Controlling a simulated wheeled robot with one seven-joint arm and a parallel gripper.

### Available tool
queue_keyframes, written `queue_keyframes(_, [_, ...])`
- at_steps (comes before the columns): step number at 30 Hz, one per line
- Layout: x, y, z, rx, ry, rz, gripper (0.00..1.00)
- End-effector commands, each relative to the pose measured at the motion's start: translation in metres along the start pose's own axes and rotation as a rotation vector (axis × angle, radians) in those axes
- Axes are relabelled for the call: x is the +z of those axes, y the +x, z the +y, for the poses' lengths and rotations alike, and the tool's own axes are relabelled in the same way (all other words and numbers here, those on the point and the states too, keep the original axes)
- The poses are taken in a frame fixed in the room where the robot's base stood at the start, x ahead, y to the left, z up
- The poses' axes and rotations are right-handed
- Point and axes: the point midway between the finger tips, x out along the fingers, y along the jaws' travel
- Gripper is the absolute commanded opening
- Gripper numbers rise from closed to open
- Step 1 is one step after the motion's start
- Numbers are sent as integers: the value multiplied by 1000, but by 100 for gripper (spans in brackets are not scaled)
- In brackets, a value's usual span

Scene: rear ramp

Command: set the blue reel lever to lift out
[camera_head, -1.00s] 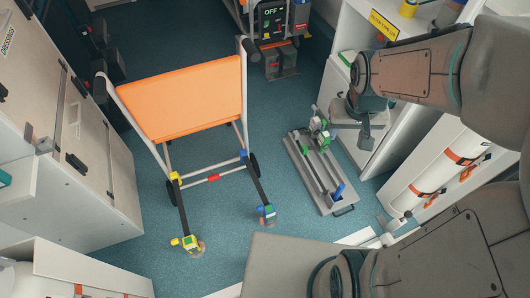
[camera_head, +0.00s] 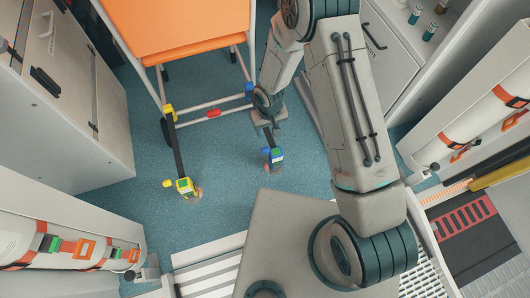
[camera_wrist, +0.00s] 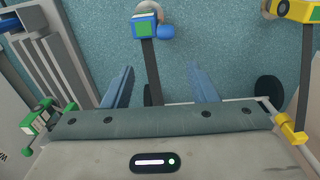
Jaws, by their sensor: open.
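The blue reel (camera_head: 273,158) sits on the floor near my base, with a green face and a dark strap running toward the orange chair (camera_head: 160,37). In the wrist view the blue reel (camera_wrist: 146,26) is at the top middle. Its blue rounded lever knob (camera_wrist: 166,31) sticks out on the right side of the body. My gripper (camera_wrist: 161,80) is open and empty, its two blue-grey fingers pointing toward the reel with the strap passing between them in the picture. In the head view my gripper (camera_head: 268,124) is just beyond the reel, apart from it.
A yellow reel (camera_head: 185,186) with a yellow lever (camera_head: 167,183) and its own strap sits to the left. A grey rack with green parts (camera_wrist: 38,119) lies at the left of the wrist view. Cabinets (camera_head: 72,100) stand at the left. Blue floor is open between the reels.

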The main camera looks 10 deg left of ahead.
Motion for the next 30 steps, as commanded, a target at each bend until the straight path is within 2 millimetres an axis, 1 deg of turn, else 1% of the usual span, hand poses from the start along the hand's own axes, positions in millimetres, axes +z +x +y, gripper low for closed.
queue_keyframes(1, [1,14,-5,-4,-7,-4,53])
queue_keyframes(7, [3,34,-10,-9,-13,-8,53])
queue_keyframes(10, [3,49,-10,-9,-14,-9,53])
queue_keyframes(18, [4,108,-10,-8,-15,-10,53])
queue_keyframes(21, [4,127,-10,-8,-13,-8,53])
queue_keyframes(25, [4,146,-10,-9,-14,-8,53])
queue_keyframes(30, [4,158,-10,-8,-14,-8,53])
